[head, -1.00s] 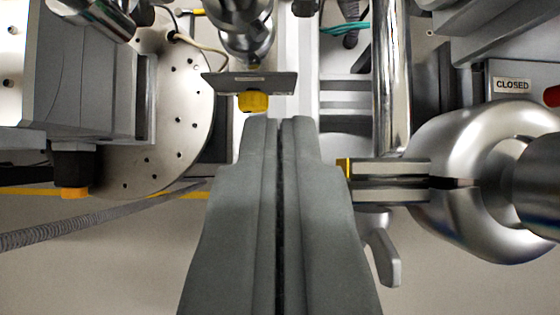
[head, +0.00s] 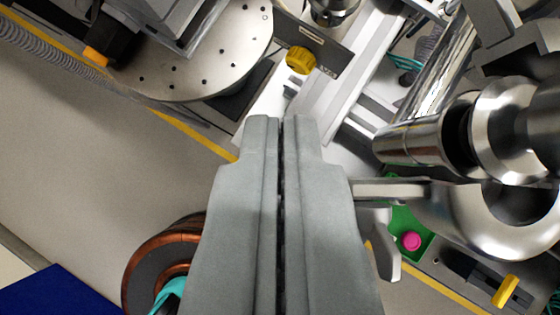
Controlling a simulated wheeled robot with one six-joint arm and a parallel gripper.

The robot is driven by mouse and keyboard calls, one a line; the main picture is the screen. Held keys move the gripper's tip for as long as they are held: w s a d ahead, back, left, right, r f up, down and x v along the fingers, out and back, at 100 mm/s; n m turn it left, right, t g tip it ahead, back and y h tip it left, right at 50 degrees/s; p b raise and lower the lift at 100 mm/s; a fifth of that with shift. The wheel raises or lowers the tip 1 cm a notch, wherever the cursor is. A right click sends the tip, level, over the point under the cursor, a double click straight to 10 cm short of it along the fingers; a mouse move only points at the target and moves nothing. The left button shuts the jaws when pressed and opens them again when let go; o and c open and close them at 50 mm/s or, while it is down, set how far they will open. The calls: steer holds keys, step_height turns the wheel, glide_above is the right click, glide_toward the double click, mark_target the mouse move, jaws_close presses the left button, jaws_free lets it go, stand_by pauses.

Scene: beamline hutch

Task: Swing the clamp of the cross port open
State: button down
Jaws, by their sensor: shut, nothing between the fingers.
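The cross port's clamp is a polished silver ring piece (head: 490,222) at the right. Its curved part lies below the chrome tube end (head: 412,142) and the round flange (head: 515,130), with a dark gap showing at the joint. A flat metal bar (head: 390,190) reaches from the clamp to my gripper's right side, with a grey wing-shaped handle (head: 384,245) below it. My gripper (head: 281,118) is shut and empty in the middle. Its right side meets the bar's end in the picture; I cannot tell whether they touch. The clamp's hinge is not clear to me.
A round perforated plate (head: 195,50) is at upper left. A yellow knob (head: 299,60) on a dark plate sits ahead of my gripper. A copper-coloured coil (head: 150,262) is at lower left. A green panel with a pink button (head: 411,241) is at lower right. Open floor lies left.

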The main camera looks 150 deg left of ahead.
steer(key=s+d+n+y, duration=0.1)
steer(key=s+d+n, duration=0.1)
steer(key=s, duration=0.3)
steer(key=shift+s+d+n+g+y, duration=0.2)
steer(key=shift+d+n+g+y, duration=0.1)
steer(key=shift+d, duration=0.5)
